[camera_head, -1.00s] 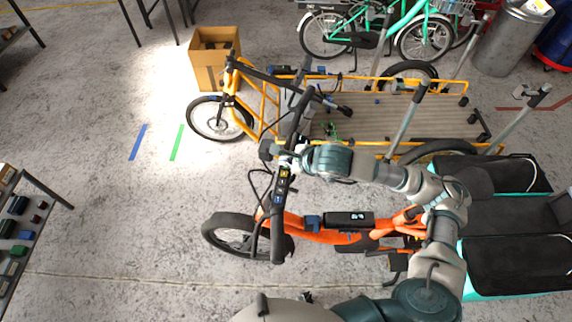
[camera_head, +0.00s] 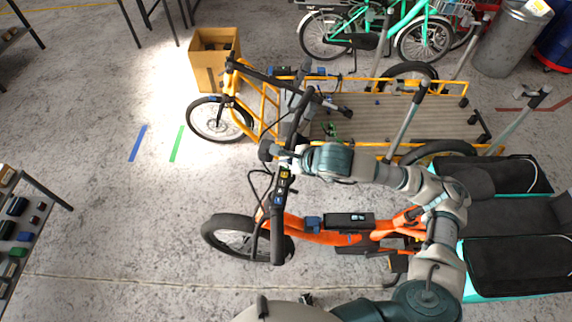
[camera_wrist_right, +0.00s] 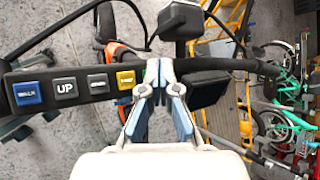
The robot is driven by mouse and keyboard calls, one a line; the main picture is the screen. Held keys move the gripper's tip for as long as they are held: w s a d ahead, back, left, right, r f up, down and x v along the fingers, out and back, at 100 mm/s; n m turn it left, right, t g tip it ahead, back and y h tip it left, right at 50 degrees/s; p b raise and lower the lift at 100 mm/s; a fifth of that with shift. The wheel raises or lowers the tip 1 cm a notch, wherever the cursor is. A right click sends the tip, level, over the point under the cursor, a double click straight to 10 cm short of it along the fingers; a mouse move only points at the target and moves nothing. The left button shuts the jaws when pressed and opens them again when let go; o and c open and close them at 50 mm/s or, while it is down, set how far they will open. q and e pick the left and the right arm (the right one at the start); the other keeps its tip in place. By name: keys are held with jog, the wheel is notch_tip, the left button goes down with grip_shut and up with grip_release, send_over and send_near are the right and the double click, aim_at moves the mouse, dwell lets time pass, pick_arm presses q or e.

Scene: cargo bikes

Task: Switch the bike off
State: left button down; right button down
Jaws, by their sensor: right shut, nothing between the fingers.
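The orange bike (camera_head: 320,234) stands below the middle of the head view, with its handlebar (camera_head: 278,245) at its left end. A black button panel on the bar shows in the right wrist view, with a blue WALK button (camera_wrist_right: 27,94), a grey UP button (camera_wrist_right: 65,88), another grey button (camera_wrist_right: 98,83) and a yellow button (camera_wrist_right: 125,79). The yellow label is too small to read surely. My right gripper (camera_wrist_right: 158,72) is shut and empty, its fingertips at the bar just right of the yellow button; contact is unclear. It also shows in the head view (camera_head: 290,161). My left gripper is out of view.
A yellow cargo bike (camera_head: 465,88) stands close behind the orange one. Teal-edged black cargo boxes (camera_head: 520,262) are at the right. A cardboard box (camera_head: 207,75) is at the back, and a shelf with small items (camera_head: 45,182) at the left.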

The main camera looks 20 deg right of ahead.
jog(key=shift+r, duration=0.6)
jog(key=shift+w+r+p, duration=0.15)
jog(key=shift+r+p, duration=1)
jog(key=shift+r, duration=1.4)
